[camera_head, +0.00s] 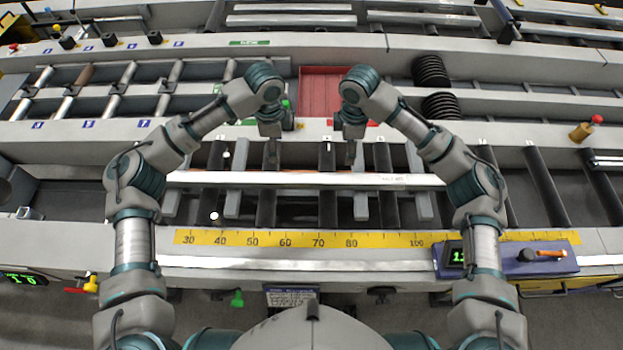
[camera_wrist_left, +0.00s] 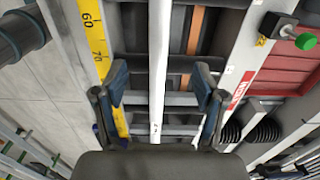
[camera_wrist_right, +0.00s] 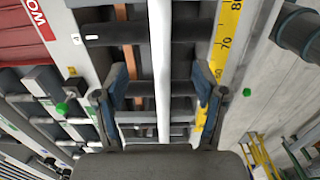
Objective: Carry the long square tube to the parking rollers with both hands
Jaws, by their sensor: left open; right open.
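The long square tube (camera_head: 300,179) is a pale, bright bar lying left to right across the dark rollers (camera_head: 327,205) behind the yellow ruler. My left gripper (camera_head: 270,152) and right gripper (camera_head: 352,152) hang above and just behind it, near its middle. In the left wrist view the tube (camera_wrist_left: 159,60) runs between the spread fingers (camera_wrist_left: 160,85). In the right wrist view the tube (camera_wrist_right: 161,60) also runs between the spread fingers (camera_wrist_right: 160,85). Both grippers are open, and neither visibly touches it. I cannot tell which rollers are the parking rollers.
The yellow ruler (camera_head: 300,240) runs along the near edge, with a blue display unit (camera_head: 510,258) at right. Behind the arms is a red tray (camera_head: 318,85). A roller bay (camera_head: 163,104) lies back left, black coils (camera_head: 432,72) back right. An orange-red knobbed post (camera_head: 583,131) stands far right.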

